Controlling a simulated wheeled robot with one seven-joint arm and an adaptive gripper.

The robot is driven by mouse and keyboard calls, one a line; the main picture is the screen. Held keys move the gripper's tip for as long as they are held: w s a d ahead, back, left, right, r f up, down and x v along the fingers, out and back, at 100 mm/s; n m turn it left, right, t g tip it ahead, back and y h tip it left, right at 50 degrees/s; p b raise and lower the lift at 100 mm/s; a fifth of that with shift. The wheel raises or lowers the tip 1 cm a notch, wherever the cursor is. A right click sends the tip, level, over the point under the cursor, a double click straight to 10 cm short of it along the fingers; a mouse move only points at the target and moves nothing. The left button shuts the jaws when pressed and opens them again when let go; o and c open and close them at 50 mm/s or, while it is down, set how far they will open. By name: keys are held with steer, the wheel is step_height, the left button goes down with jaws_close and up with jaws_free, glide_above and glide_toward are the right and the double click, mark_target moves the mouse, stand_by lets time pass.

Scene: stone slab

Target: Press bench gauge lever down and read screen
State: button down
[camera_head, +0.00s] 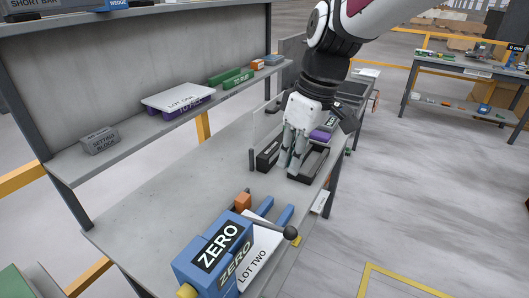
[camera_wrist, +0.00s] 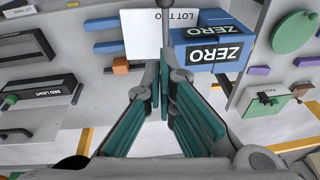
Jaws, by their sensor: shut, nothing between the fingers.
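A blue device (camera_head: 213,255) labelled ZERO sits on the near part of the bench; it looks like the bench gauge. A grey lever with a dark ball knob (camera_head: 290,232) sticks out from it to the right, over a white LOT TWO card (camera_head: 258,262). The device (camera_wrist: 208,48) and card (camera_wrist: 143,35) also show in the wrist view, with a grey rod (camera_wrist: 165,32), probably the lever, between them. My gripper (camera_head: 290,168) is shut and empty, pointing down over the bench beyond the device, apart from the lever. I cannot make out a screen reading.
Black blocks (camera_head: 268,154) and a dark tray-like frame (camera_head: 308,166) lie close around my gripper. An orange block (camera_head: 243,202) stands by the device. The bench's left middle is clear.

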steer(key=shift+a+f, duration=0.1)
steer(key=shift+a, duration=0.05)
steer(key=p, duration=0.2)
glide_toward(266, 224)
step_height(266, 224, down, 3)
steer(key=d, duration=0.2)
steer(key=shift+s+f, duration=0.25)
steer(key=shift+f, duration=0.35)
